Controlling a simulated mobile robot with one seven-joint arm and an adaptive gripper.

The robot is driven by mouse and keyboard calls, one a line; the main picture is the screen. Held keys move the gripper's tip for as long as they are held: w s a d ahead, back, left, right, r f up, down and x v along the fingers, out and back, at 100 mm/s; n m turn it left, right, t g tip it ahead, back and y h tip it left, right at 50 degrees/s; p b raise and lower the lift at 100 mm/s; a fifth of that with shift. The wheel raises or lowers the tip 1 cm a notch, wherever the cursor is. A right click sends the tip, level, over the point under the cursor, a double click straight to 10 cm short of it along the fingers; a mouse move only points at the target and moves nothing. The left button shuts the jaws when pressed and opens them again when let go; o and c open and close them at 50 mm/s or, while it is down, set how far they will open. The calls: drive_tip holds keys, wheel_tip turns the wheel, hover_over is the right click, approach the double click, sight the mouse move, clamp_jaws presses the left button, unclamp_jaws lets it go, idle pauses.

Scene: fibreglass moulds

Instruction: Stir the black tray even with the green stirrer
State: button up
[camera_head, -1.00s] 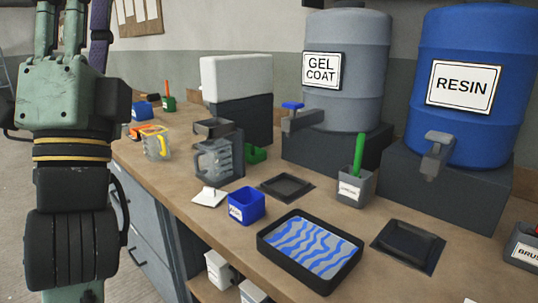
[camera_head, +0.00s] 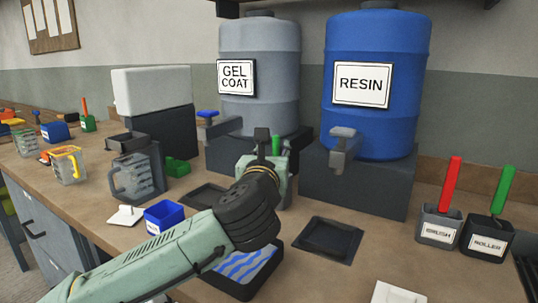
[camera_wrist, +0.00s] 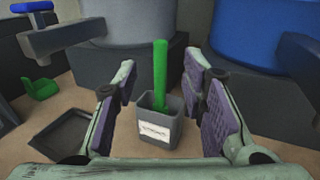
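The green stirrer (camera_wrist: 160,72) stands upright in a small grey labelled holder (camera_wrist: 158,128) in the wrist view, between my gripper's fingers and beyond them. In the head view the stirrer (camera_head: 275,146) is mostly hidden behind my gripper (camera_head: 263,150). My gripper (camera_wrist: 160,112) is open, with its purple pads apart and nothing between them that I can see held. The black tray (camera_head: 275,268) is at the bottom of the head view, partly covered by my arm. It holds a blue and pale grey streaked liquid.
Grey gel coat (camera_head: 262,80) and blue resin (camera_head: 375,90) drums stand behind on dark blocks. A blue box (camera_head: 164,217), clear jugs (camera_head: 136,177), brush (camera_head: 440,225) and roller (camera_head: 486,238) holders share the bench. A flat black square (camera_head: 331,237) lies right of my wrist.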

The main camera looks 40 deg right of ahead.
sight(276, 141)
drive_tip(key=p+x, duration=0.1)
drive_tip(key=x, duration=0.7)
drive_tip(key=shift+w+d, duration=0.1)
drive_tip(key=shift+w, duration=0.05)
drive_tip(key=shift+c, duration=0.3)
clamp_jaws()
wheel_tip(276, 141, up, 11)
drive_tip(key=p, duration=1)
idle(0.4)
